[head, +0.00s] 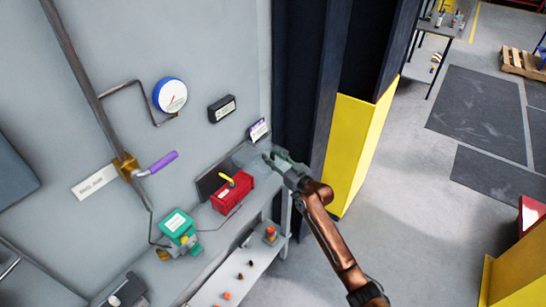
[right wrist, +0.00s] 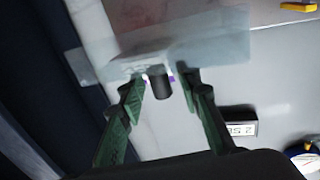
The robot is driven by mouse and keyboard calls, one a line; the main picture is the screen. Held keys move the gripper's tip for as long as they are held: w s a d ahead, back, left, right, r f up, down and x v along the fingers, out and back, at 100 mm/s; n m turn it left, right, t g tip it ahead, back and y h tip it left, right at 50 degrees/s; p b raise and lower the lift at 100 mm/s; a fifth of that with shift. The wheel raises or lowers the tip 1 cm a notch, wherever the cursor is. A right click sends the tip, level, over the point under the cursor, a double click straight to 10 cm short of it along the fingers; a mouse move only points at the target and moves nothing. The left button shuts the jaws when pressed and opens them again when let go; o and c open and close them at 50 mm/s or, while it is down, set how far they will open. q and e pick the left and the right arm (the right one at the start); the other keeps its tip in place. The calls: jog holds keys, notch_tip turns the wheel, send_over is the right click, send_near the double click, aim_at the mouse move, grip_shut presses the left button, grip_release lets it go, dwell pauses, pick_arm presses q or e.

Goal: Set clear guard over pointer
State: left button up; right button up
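The clear guard (head: 245,157) is a see-through box shape at the right end of the bench, beside the wall. In the right wrist view the guard (right wrist: 205,50) shows as a pale translucent panel with a dark knob (right wrist: 161,88). My right gripper (head: 275,158) is at the guard's right side. In the right wrist view its two fingers (right wrist: 164,84) are spread on either side of the knob, with gaps showing on both sides. The yellow pointer (head: 227,178) sits on top of the red actuator box (head: 232,194), left of the guard and uncovered. My left gripper is not in view.
A green box (head: 178,224) stands left of the red actuator. A purple-handled valve (head: 160,163), a round gauge (head: 171,95) and a dark label box (head: 222,108) are on the wall. A yellow post (head: 357,145) stands right of the gripper. A lower shelf (head: 235,280) holds small parts.

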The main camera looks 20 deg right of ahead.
jog(key=shift+c, duration=0.2)
grip_shut()
dwell(0.6)
